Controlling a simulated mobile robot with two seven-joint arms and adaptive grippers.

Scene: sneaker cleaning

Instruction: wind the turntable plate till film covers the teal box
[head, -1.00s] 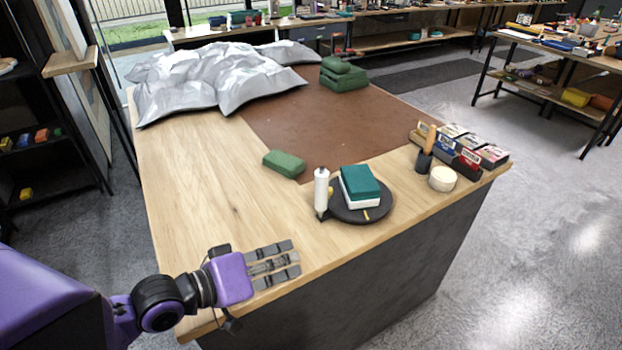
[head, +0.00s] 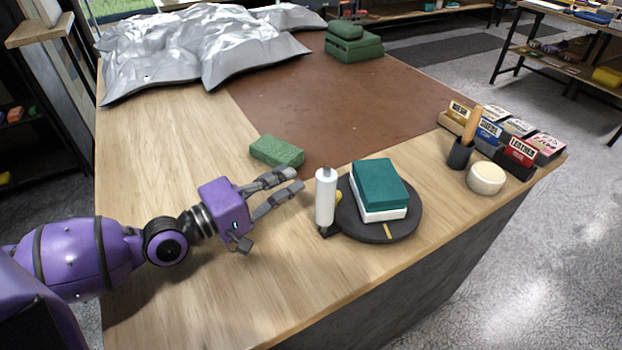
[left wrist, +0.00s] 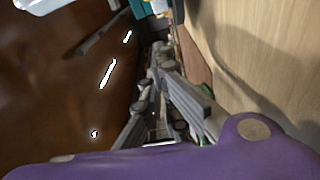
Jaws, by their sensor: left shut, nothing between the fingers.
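The teal box (head: 380,182) has a white lower part and sits on the round black turntable plate (head: 410,226), which has a yellow mark on its front rim. A white upright roll (head: 325,197), seemingly the film, stands on a black foot at the plate's left edge. No film shows on the box's teal top. My left gripper (head: 297,180) is shut and empty, left of the roll and apart from it, its fingers pointing toward it. In the left wrist view a teal patch (left wrist: 139,8) shows beyond the fingers. My right gripper is out of view.
A green sponge (head: 277,151) lies just behind my left gripper. A cream round tin (head: 486,178), a dark cup (head: 461,154) with a wooden handle and several small cartons (head: 519,152) stand at right. Crumpled silver sheeting (head: 210,50) and green blocks (head: 354,48) lie at the back.

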